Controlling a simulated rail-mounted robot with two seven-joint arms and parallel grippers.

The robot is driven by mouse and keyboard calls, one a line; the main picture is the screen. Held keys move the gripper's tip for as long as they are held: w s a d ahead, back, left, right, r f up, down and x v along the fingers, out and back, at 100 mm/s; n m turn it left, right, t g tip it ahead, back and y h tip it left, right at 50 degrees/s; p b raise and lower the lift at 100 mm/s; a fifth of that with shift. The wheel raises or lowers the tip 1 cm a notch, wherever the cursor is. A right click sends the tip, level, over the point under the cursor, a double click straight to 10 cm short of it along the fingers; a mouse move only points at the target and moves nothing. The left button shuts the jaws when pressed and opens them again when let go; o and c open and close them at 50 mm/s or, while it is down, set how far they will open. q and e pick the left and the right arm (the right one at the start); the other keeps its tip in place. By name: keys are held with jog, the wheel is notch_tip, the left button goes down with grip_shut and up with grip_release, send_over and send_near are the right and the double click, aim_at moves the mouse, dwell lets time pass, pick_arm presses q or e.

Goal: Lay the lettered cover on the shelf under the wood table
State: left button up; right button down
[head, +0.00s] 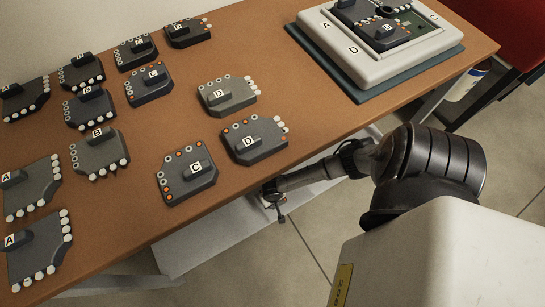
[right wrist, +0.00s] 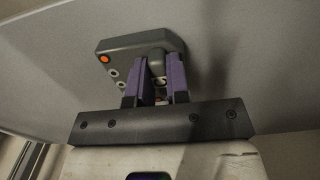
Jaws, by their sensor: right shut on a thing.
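My right gripper (right wrist: 157,76) is shut on the raised handle of a dark grey cover (right wrist: 118,58). The cover has an orange dot and pale round spots along one edge. Its letter is not visible. It lies against or just over a broad pale surface (right wrist: 50,70), apparently the shelf; I cannot tell if they touch. In the head view my right arm reaches low beside the wood table (head: 330,135), its gripper (head: 273,197) close to the table's near edge and above the pale shelf (head: 215,245). The table hides part of the shelf. My left gripper is out of view.
Several lettered covers, such as one marked D (head: 255,140) and one marked C (head: 187,172), lie on the tabletop. A white lettered housing (head: 375,68) stands on a dark mat (head: 340,85) at the far right end. A red seat (head: 510,28) is beyond it.

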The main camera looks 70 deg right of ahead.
jog(key=shift+f, duration=0.15)
jog(key=c, duration=1.1)
grip_release()
